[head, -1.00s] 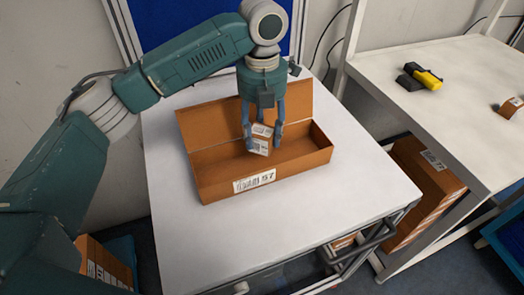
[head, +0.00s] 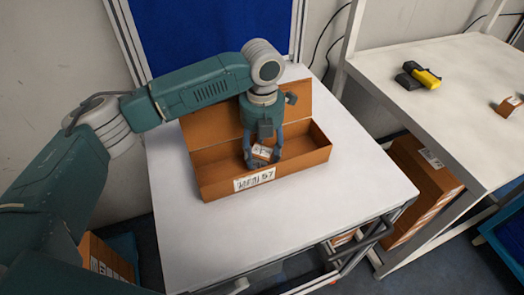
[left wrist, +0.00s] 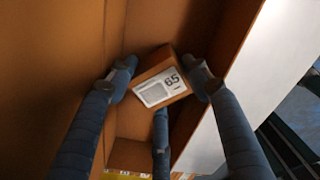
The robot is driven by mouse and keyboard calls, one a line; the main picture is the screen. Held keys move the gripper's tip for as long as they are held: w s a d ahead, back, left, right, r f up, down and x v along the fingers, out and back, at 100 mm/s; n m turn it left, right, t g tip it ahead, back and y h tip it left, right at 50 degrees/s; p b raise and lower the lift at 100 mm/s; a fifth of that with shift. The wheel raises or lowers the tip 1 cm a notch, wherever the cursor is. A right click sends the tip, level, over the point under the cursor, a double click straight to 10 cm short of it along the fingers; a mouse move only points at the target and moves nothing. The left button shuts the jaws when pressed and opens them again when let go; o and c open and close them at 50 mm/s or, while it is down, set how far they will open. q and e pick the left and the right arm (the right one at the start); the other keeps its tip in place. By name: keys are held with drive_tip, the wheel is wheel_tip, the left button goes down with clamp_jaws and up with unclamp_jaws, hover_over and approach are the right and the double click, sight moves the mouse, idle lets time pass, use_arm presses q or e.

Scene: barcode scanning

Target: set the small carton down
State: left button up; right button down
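The small carton (head: 262,153) is a brown box with a white label, inside the long open brown box (head: 310,170) on the white table. In the left wrist view the small carton (left wrist: 163,84) sits tilted between the fingertips, its label facing the camera. My left gripper (head: 264,158) reaches down into the long box with its fingers on either side of the small carton; they appear to touch it. The fingers also show in the left wrist view (left wrist: 160,82). Whether the carton touches the box floor is hidden. My right gripper is not in view.
The long box's raised back flap stands behind the gripper. White tabletop (head: 190,230) is clear around the box. A yellow and black scanner (head: 427,78) and a small brown box (head: 508,107) lie on the right table (head: 460,120). Brown boxes (head: 420,185) stand below it.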

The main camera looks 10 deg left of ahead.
sight(262, 151)
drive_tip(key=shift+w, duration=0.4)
use_arm(q)
drive_tip(key=shift+r, duration=0.15)
wheel_tip(262, 151, up, 12)
drive_tip(key=b, duration=0.2)
drive_tip(key=shift+b, duration=0.3)
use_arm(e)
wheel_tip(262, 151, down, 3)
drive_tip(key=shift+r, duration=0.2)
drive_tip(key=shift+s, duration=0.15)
